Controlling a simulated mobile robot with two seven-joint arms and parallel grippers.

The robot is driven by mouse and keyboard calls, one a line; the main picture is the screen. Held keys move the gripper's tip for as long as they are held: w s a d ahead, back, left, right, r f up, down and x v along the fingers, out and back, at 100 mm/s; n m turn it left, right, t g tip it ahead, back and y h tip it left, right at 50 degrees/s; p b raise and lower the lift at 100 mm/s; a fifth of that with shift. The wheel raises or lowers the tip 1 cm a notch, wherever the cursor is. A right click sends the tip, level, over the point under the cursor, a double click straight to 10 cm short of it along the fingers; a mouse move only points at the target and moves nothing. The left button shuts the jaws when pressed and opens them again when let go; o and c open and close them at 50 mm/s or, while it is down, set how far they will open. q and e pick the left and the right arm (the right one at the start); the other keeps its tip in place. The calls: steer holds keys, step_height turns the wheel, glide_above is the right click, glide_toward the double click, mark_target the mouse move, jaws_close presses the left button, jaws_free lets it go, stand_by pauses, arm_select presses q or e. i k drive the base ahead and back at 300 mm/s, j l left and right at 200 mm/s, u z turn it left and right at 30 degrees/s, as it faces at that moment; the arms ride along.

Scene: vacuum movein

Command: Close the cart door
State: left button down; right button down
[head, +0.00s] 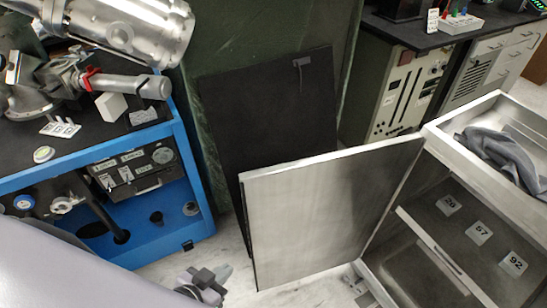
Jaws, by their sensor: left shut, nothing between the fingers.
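The cart (480,152) is a metal cabinet on the right with an open front. Its door (325,215) is a flat metal panel. It stands swung wide open to the left, joined to the cart along its right edge. My left gripper (207,283) is at the bottom, left of the door's free edge and apart from it. Its fingers look closed with nothing held. My right gripper does not show.
A blue-framed bench (190,180) with vacuum equipment stands on the left. A dark panel (270,115) leans against the green wall behind the door. Cards numbered 26, 57 and 92 lie inside the cart; a grey cloth (500,150) lies on top.

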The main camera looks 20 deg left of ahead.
mark_target(310, 217)
steer(key=j+u, duration=0.1)
steer(key=j, duration=0.25)
steer(key=i+j+u, duration=0.15)
steer(key=j, duration=0.15)
steer(key=i+j, duration=0.1)
steer(key=j, duration=0.75)
steer(key=i+j, duration=0.15)
steer(key=j, duration=0.25)
